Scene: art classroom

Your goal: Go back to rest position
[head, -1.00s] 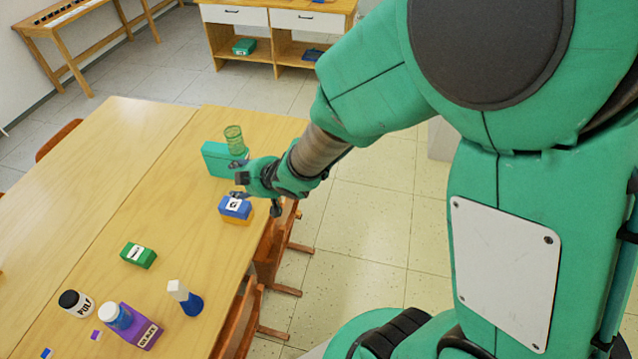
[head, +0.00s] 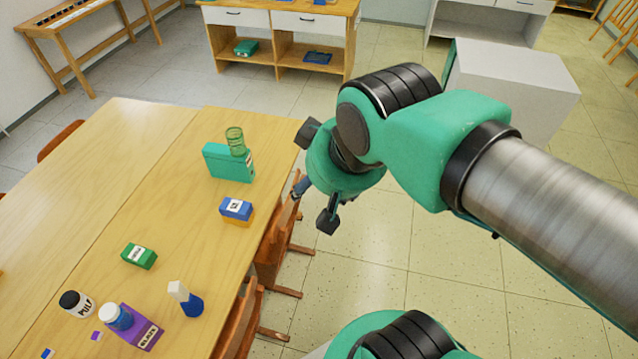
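My gripper (head: 312,205) hangs off the right edge of the wooden table, over the chairs and floor. Its dark fingers point down and left, and a gap shows between them with nothing in it, so it looks open. It is apart from the blue and yellow box (head: 237,209), which rests on the table near its right edge. Behind that box stands a teal box (head: 229,163) with a green see-through cup (head: 235,140) at it; whether the cup stands on or behind the box is unclear.
The wooden table (head: 120,190) also holds a green box (head: 139,256), a blue bottle with a white cap (head: 189,302), a purple box (head: 135,328) and a black-capped jar (head: 77,304). Wooden chairs (head: 280,245) stand along its right side. A white cabinet (head: 520,85) is behind my arm. Floor at right is open.

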